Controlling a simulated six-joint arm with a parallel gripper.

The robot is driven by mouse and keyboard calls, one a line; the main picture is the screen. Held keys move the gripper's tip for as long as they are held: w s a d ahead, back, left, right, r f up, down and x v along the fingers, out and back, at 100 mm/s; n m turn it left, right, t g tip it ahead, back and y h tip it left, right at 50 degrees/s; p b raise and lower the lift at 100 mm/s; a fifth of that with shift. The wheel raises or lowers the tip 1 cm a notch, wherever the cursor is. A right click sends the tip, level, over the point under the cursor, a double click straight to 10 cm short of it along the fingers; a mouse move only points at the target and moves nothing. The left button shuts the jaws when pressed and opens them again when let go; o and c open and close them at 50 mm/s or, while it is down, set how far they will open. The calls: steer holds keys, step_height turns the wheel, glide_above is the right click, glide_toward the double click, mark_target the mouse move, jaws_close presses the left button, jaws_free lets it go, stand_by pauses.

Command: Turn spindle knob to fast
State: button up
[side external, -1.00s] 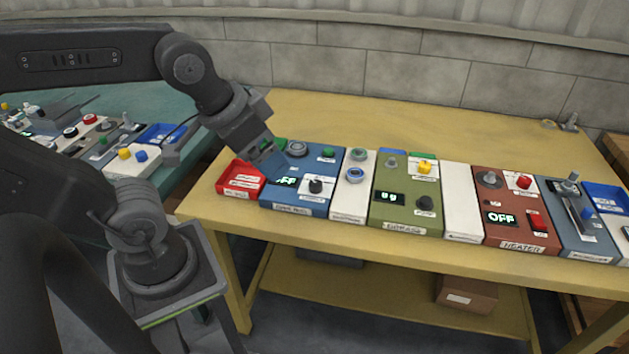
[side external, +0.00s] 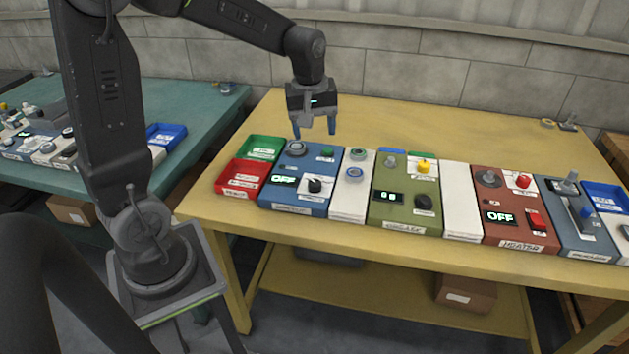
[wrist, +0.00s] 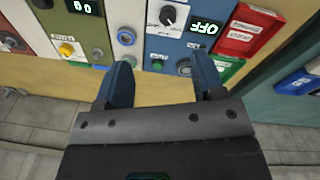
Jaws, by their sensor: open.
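A blue module (side external: 292,208) stands at the left of the panel row. Its front label is too blurred to read, so I cannot confirm it is the spindle. It has a black knob with a pale pointer (side external: 314,186) on a white plate; in the wrist view this knob (wrist: 168,15) is near the top edge. Its display (side external: 284,179) reads OFF. A round grey knob (side external: 297,149) and a green button (side external: 327,152) sit at its back. My gripper (side external: 314,133) is open and empty, pointing down above the module's back edge, apart from the black knob.
Red (side external: 242,178) and green (side external: 262,146) trays sit left of the module. A white module (side external: 349,204), an olive module with a black knob (side external: 424,202), and a brown HEATER module (side external: 515,230) stand to the right.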

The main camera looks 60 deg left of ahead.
mark_target(315, 182)
steer(key=w+a+f+n, duration=0.1)
steer(key=f, duration=0.5)
steer(key=w+a+f+n, duration=0.1)
steer(key=a+f, duration=0.1)
steer(key=f, duration=0.5)
steer(key=w+a+f+n+g, duration=0.1)
steer(key=f, duration=0.5)
steer(key=shift+a+f+n, duration=0.15)
steer(key=shift+a+n, duration=0.15)
steer(key=shift+n, duration=0.1)
steer(key=c, duration=0.9)
